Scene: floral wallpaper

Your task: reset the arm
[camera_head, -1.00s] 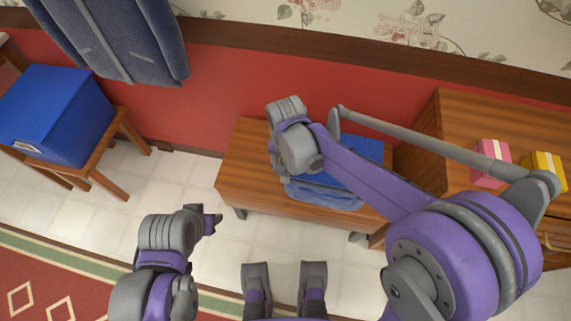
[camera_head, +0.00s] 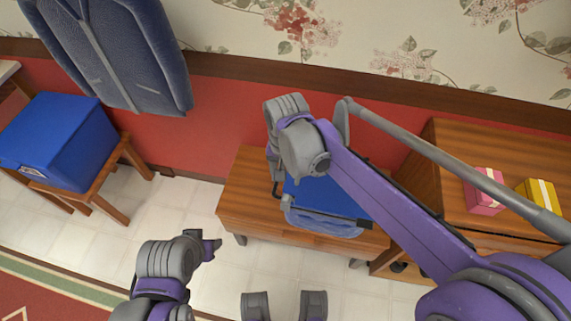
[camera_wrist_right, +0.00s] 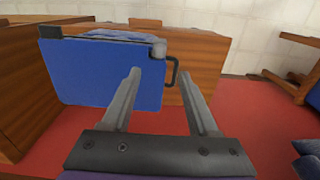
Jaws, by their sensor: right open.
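My right arm reaches from the lower right over a wooden bench (camera_head: 245,200); its wrist hides its fingers in the head view. In the wrist view my right gripper (camera_wrist_right: 166,85) is open, with nothing between its fingers. A blue case (camera_wrist_right: 95,78) with a dark handle (camera_wrist_right: 173,72) lies beyond the fingers, mostly on the left. It also shows on the bench in the head view (camera_head: 335,198), partly behind my right arm. My left gripper (camera_head: 212,247) is low in the head view, over the pale floor; its jaws are too unclear to judge.
A blue box (camera_head: 55,140) sits on a small wooden stand (camera_head: 105,205) at left. A dark blue padded object (camera_head: 115,45) is against the wall above. At right, a wooden cabinet (camera_head: 435,165) holds a pink box (camera_head: 485,195) and a yellow box (camera_head: 535,192). Pale floor shows before the bench.

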